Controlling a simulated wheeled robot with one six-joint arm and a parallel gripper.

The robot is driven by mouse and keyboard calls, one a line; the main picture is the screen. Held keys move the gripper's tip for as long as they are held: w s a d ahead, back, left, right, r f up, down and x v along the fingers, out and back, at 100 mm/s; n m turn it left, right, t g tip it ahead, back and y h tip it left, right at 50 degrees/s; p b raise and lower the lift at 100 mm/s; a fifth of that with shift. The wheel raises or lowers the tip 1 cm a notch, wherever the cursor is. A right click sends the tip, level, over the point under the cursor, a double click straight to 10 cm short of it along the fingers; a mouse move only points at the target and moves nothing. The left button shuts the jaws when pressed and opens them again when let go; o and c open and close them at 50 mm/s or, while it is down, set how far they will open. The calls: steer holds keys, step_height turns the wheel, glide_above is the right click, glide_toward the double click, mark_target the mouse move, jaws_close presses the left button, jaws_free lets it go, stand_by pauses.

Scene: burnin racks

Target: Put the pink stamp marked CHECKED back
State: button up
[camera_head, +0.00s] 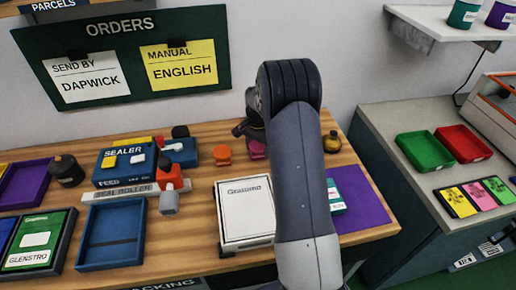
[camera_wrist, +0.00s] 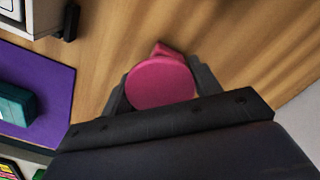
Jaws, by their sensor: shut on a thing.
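The pink stamp (camera_wrist: 160,82) shows in the wrist view as a round pink top between the two fingers of my gripper (camera_wrist: 158,90). My gripper is shut on it. In the head view the pink stamp (camera_head: 258,150) is partly hidden under my gripper (camera_head: 252,138), at the back of the wooden table. Its CHECKED marking is not visible. I cannot tell whether it touches the table. An orange stamp (camera_head: 222,154) stands to its left, apart from it.
A white Grauimo box (camera_head: 244,210) lies in front. A purple mat (camera_head: 358,198) with a teal box (camera_head: 335,197) is to the right, partly behind my arm. A small gold object (camera_head: 332,142) stands at the back right. The blue sealer (camera_head: 125,160) is on the left.

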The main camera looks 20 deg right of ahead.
mark_target(258, 145)
steer(key=shift+f, duration=0.2)
steer(key=shift+f, duration=0.15)
steer(key=o, duration=0.8)
step_height(258, 145, up, 12)
steer(key=shift+r+b, duration=0.15)
steer(key=shift+b, duration=0.2)
